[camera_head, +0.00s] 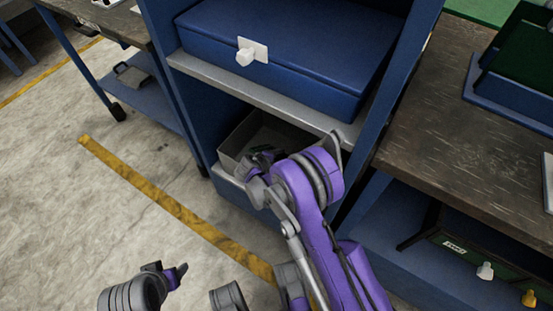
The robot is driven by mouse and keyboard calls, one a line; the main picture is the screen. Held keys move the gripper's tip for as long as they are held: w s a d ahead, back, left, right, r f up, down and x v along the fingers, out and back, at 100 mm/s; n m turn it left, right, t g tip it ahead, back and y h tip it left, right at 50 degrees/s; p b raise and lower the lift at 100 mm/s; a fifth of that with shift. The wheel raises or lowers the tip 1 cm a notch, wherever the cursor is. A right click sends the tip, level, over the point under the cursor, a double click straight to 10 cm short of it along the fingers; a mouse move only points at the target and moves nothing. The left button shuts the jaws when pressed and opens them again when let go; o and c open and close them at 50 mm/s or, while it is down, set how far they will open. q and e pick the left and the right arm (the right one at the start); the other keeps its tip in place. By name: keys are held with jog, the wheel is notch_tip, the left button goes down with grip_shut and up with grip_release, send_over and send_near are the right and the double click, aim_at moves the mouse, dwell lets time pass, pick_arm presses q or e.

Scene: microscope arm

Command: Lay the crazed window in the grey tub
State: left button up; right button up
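The grey tub (232,141) sits on the lower shelf of a blue cabinet, with its open top toward me. My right gripper (262,160) is at the tub's opening, at the end of my purple arm. My own wrist covers much of the tub and the fingers, so I cannot tell whether they are open or shut. A small dark, greenish shape shows beside the fingers; I cannot tell if it is the crazed window. My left gripper (176,272) is low in the picture over the floor, seen only in part, far from the tub.
A blue case (290,50) with a white latch fills the shelf above the tub. That shelf's grey front edge (260,95) overhangs the tub. A dark worktop (460,130) stands at the right, with green and blue trays on it.

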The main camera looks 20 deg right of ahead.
pick_arm(q)
jog(key=p+v, duration=0.2)
jog(key=shift+w+r+p, duration=0.1)
jog(key=shift+w+p, duration=0.05)
jog(key=shift+p, duration=0.25)
pick_arm(e)
jog(key=v, duration=1)
jog(key=shift+a+r, duration=0.25)
jog(key=shift+s, duration=0.15)
jog(key=s+d+r+m+g+y, duration=0.1)
jog(key=s+d+r+m+y, duration=0.15)
jog(key=s+r, duration=0.35)
jog(key=s+d+r+m+y, duration=0.1)
jog(key=s+r+m+y, duration=0.3)
jog(key=s, duration=0.7)
jog(key=s+r+m+y, duration=0.1)
jog(key=s+r, duration=0.4)
jog(key=s, duration=0.7)
pick_arm(q)
notch_tip(320, 180, up, 27)
jog(key=w+t+p, duration=0.1)
jog(key=p, duration=2.2)
jog(key=shift+p, duration=0.35)
pick_arm(e)
notch_tip(320, 180, up, 28)
jog(key=w, duration=0.1)
jog(key=shift+w+f+t, duration=0.25)
jog(key=shift+t, duration=0.15)
